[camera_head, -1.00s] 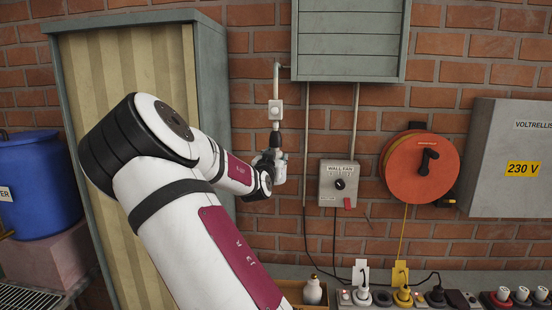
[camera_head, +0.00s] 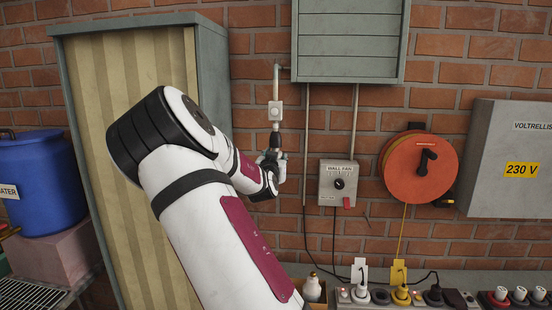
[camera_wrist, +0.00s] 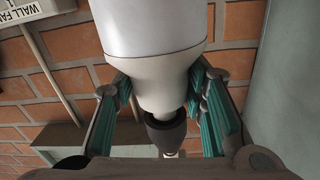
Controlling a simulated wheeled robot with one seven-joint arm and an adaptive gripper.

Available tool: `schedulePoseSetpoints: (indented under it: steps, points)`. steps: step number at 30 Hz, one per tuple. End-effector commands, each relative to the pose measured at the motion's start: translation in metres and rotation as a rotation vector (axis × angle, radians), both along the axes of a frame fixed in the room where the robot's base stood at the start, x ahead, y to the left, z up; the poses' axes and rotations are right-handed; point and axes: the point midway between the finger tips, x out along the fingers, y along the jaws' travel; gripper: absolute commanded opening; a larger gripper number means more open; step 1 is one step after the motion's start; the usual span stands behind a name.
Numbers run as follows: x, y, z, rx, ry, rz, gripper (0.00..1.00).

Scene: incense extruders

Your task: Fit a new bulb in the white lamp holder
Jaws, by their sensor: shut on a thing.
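My gripper (camera_wrist: 165,100) is shut on a white bulb (camera_wrist: 150,35), its teal pads on both sides of the bulb's narrowing neck. In the wrist view the neck end meets a dark conical socket (camera_wrist: 165,132); whether it is seated or threaded cannot be told. In the head view my gripper (camera_head: 270,160) is just below the white lamp holder (camera_head: 275,111), which hangs on a wall conduit with a dark lower part. Another bulb (camera_head: 312,289) stands upright in an open box at the bottom.
A wall fan switch box (camera_head: 338,183) and an orange cable reel (camera_head: 420,167) are to the right. A shuttered grey box (camera_head: 350,40) is above right, and a tall cabinet (camera_head: 215,90) is close on the left. Power strips with plugs (camera_head: 400,296) line the bench.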

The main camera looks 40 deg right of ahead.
Motion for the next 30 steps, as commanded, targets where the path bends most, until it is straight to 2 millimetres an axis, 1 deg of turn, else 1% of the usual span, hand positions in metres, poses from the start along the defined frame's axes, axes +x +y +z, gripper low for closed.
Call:
schedulePoseSetpoints:
  steps: [1, 2, 3, 4, 13, 17, 20, 27, 30]
  points:
    - [0.0, -0.001, 0.005, -0.006, -0.01, 0.001, 0.07]
    - [0.0, -0.001, 0.005, -0.006, -0.01, 0.001, 0.45]
    - [0.0, -0.001, 0.005, -0.006, -0.01, 0.001, 0.54]
    - [0.0, 0.0, 0.005, -0.005, -0.009, 0.001, 0.61]
    - [0.0, 0.0, 0.002, -0.002, -0.004, 0.0, 0.62]
    - [-0.004, 0.006, 0.002, -0.001, -0.004, 0.001, 0.62]
    - [-0.012, 0.017, 0.002, 0.001, -0.006, 0.001, 0.62]
    - [-0.043, 0.056, 0.001, 0.003, -0.006, 0.004, 0.62]
    - [-0.055, 0.07, 0.002, 0.001, -0.007, 0.002, 0.62]
